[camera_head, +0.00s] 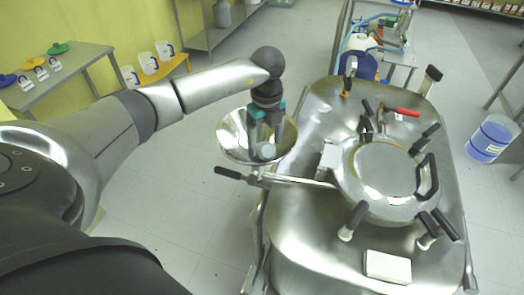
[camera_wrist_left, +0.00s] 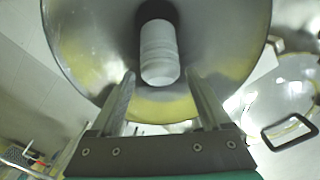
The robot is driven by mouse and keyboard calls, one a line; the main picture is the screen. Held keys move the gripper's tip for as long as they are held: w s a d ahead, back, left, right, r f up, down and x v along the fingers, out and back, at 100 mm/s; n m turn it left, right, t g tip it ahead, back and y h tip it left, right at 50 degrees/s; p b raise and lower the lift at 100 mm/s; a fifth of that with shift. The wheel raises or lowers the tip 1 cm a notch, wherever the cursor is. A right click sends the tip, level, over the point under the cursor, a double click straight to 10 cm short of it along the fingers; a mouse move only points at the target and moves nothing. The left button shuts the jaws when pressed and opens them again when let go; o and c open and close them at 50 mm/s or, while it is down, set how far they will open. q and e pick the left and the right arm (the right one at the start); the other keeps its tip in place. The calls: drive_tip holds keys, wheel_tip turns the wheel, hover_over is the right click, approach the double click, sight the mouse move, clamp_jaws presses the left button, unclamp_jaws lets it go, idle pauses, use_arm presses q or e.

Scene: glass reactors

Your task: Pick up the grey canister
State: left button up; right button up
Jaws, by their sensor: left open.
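A pale grey, ribbed canister (camera_wrist_left: 158,55) stands inside a wide shiny steel funnel-shaped bowl (camera_wrist_left: 85,45). In the head view the canister (camera_head: 267,151) shows only in part, just below my left gripper (camera_head: 261,138). The bowl (camera_head: 231,138) is beside the steel vessel. My left gripper points down into the bowl. In the left wrist view its two fingers (camera_wrist_left: 160,88) are apart, with the canister's near end between and just beyond their tips. Nothing is visibly held, and I cannot tell whether a finger touches the canister. My right gripper is not in view.
A large steel vessel (camera_head: 300,225) with a clamped round lid (camera_head: 385,175) stands at the right; a black-ended handle (camera_head: 228,173) sticks out in front of the bowl. A white block (camera_head: 388,267) lies on the vessel. Another grey container (camera_head: 222,14) stands on a back shelf.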

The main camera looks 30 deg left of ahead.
use_arm(q)
wheel_tip(320, 180, down, 2)
drive_tip(key=shift+f, duration=0.1)
clamp_jaws()
idle(0.7)
